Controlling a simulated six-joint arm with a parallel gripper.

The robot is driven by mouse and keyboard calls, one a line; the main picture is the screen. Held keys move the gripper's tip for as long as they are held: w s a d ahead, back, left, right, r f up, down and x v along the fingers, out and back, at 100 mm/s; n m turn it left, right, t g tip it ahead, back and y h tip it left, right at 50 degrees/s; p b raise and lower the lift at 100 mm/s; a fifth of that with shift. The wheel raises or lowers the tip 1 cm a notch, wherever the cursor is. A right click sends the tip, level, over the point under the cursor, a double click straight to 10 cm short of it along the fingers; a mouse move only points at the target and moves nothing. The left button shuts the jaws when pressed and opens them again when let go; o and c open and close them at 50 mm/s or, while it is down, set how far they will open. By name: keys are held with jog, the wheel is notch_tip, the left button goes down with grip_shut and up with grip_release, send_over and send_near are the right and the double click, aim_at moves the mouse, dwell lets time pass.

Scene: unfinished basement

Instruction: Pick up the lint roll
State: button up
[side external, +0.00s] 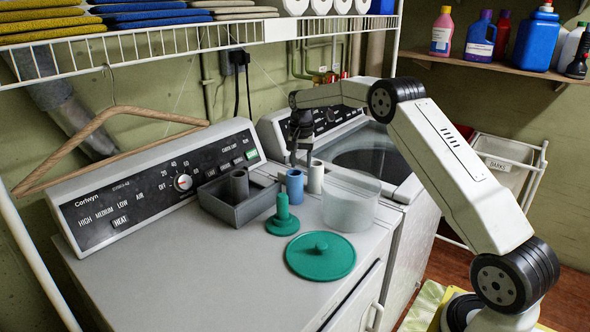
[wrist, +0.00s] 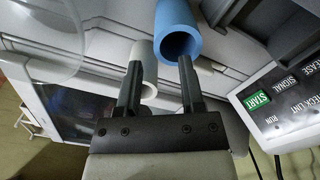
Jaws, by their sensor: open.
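The frames do not label the lint roll; three roll-like tubes stand on the dryer top. A blue tube (side external: 294,186) and a cream-white tube (side external: 315,177) stand upright close together. A grey tube (side external: 239,184) stands in a grey tray. My gripper (side external: 301,158) is open and empty, pointing down above the blue and white tubes. In the wrist view my gripper (wrist: 160,66) has one finger in front of the white tube (wrist: 146,54) and the other over the lower edge of the blue tube (wrist: 178,25). I cannot tell any contact.
The grey tray (side external: 238,212) stands left of the tubes. A clear round container (side external: 350,204) stands close on the right. A green pegged base (side external: 283,220) and a green lid (side external: 320,257) lie in front. The control panel (side external: 160,183) rises behind. The dryer's front left is clear.

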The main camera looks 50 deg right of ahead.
jog(key=shift+f, duration=1.3)
jog(key=shift+f, duration=0.1)
send_over(302, 201)
jog(key=shift+w+d+f, duration=0.15)
jog(key=shift+d+f, duration=0.05)
jog(key=shift+f, duration=1.1)
jog(key=shift+w+d+f, duration=0.15)
jog(key=shift+f, duration=1.1)
grip_shut()
